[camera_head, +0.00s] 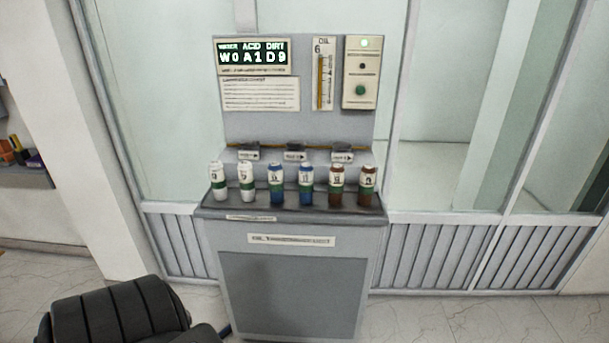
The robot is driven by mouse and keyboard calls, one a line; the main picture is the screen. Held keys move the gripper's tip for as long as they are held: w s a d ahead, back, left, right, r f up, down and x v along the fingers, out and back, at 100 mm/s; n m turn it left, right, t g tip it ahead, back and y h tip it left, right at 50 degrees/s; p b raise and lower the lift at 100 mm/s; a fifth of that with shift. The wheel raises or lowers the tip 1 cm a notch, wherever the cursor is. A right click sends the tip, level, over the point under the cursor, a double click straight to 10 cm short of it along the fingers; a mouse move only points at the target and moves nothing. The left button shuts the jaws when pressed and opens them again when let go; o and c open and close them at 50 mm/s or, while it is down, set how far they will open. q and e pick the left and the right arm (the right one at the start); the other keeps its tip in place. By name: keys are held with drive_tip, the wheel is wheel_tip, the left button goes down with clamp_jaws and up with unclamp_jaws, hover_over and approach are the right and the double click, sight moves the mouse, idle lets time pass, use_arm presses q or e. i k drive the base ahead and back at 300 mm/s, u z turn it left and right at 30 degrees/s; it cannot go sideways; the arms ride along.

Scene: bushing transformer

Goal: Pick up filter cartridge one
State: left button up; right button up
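Several filter cartridges stand upright in a row on the ledge of a grey cabinet (290,275). From left they are a white cartridge (216,181), a second white cartridge (246,181), a blue cartridge (276,185), a second blue cartridge (306,185), a brown cartridge (337,186) and a second brown cartridge (367,186). Neither of my grippers is in view.
Behind the cartridges are three dark-topped holders (295,151) with arrow labels. The back panel carries a display (252,56) reading W0 A1 D9, an oil gauge (323,75) and a box with a green button (360,90). A black padded chair (118,312) stands front left. Floor at right is clear.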

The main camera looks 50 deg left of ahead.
sight(218, 181)
drive_tip(key=z, duration=0.25)
drive_tip(key=i, duration=1.5)
drive_tip(key=u, duration=2.05)
